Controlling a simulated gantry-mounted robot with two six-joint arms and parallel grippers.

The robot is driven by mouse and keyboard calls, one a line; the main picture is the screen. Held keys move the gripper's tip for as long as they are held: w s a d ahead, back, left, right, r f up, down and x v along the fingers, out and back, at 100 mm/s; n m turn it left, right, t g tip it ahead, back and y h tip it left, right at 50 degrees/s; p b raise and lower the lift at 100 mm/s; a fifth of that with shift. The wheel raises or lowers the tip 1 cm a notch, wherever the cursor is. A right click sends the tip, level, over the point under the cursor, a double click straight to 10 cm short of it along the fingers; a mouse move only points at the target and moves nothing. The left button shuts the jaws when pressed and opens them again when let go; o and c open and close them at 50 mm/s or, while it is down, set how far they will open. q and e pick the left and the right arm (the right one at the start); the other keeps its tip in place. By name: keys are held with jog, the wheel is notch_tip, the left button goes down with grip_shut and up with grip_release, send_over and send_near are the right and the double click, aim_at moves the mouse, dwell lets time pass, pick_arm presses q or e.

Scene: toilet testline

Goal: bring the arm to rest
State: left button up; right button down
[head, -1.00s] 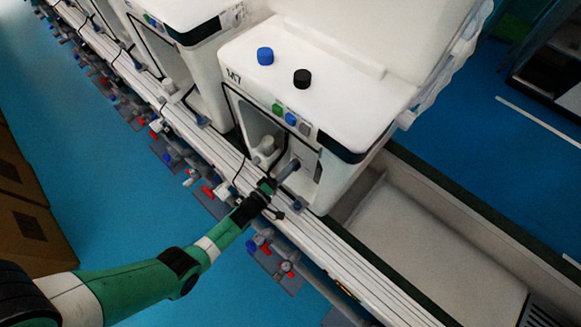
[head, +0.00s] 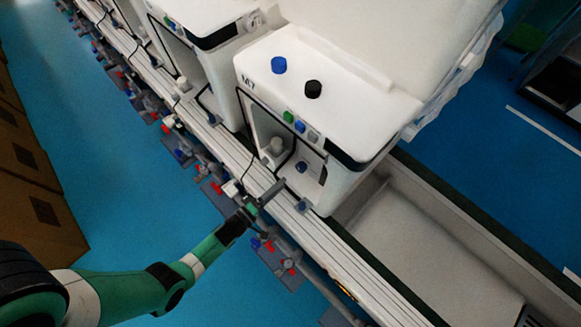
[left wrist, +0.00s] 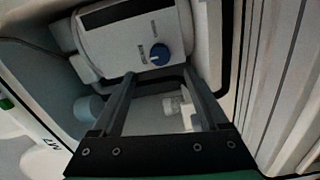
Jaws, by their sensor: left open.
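My left arm comes in from the lower left in the head view, in green and black. My left gripper (head: 272,190) is in front of the white test machine (head: 345,105) marked M7, above the rail. In the left wrist view the left gripper (left wrist: 158,82) has its two dark fingers apart with nothing held between them. Beyond them is a white panel with a blue knob (left wrist: 160,54). My right gripper is not in view.
The machine has a blue cap (head: 279,65) and a black cap (head: 313,88) on top. A white rail (head: 330,255) runs along its front. An empty trough (head: 420,240) lies to the right. Cardboard boxes (head: 35,185) stand at the left. Blue floor is open between them.

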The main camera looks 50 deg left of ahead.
pick_arm(q)
jog(key=s, duration=0.2)
jog(key=shift+s+d, duration=0.1)
jog(key=shift+s, duration=0.25)
